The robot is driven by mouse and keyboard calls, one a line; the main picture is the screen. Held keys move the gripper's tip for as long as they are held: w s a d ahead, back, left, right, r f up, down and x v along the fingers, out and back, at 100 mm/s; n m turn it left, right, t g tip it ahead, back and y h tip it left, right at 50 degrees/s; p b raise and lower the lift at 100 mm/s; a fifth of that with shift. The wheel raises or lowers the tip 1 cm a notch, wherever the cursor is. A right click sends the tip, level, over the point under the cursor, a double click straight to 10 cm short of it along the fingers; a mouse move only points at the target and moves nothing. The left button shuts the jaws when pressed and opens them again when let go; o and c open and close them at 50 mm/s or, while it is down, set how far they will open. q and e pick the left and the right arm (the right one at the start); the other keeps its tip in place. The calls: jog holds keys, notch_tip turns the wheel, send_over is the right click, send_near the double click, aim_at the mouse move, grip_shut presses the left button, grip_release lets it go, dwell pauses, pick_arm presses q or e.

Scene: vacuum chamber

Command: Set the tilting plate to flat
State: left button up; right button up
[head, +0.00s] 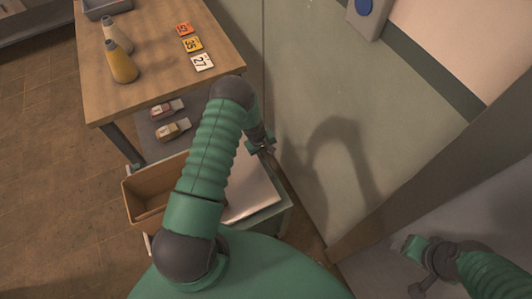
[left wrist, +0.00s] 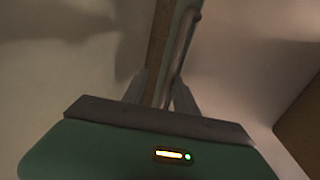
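The tilting plate appears to be the pale, smooth plate (head: 252,190) in a green frame, below and partly behind my left arm in the head view. I cannot tell its exact tilt. My left gripper (head: 262,147) is at the plate's far end, close to the wall. In the left wrist view its two fingers (left wrist: 160,92) stand apart, with a long green and grey edge (left wrist: 178,50) running between them. Contact with that edge is not clear. My right gripper (head: 412,267) is at the lower right, away from the plate, its fingers too unclear to read.
A brown open box (head: 140,196) stands left of the plate. A wooden table (head: 150,75) carries two yellow bottles (head: 122,65), numbered cards (head: 193,44) and a grey tray (head: 98,8). A pale green wall (head: 330,90) rises close on the right.

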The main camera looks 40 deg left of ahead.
pick_arm(q)
jog(key=v, duration=1.6)
jog(key=shift+r, duration=0.4)
